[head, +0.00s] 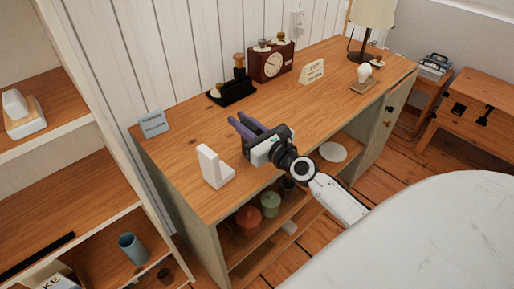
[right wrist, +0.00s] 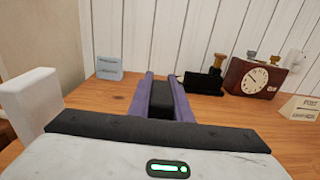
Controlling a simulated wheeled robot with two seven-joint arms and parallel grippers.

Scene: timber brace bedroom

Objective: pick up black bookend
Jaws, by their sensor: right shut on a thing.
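My right gripper (head: 240,123) is over the desk top, right of and behind a white L-shaped bookend (head: 213,167). Its two purple fingers are shut on a dark block, which I take for the black bookend (right wrist: 162,100); it shows between the fingers in the right wrist view. Most of its shape is hidden by the gripper, and I cannot tell whether it touches the desk. The white bookend also shows at the left of the right wrist view (right wrist: 32,100). My left gripper is not in view.
Behind the gripper stand a black stand with wooden-knobbed pieces (head: 232,92), a brown clock (head: 271,63) and a cream sign (head: 312,72). A blue-grey card (head: 153,124) is at the desk's left end. Shelves (head: 60,220) stand at the left. The desk's middle is clear.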

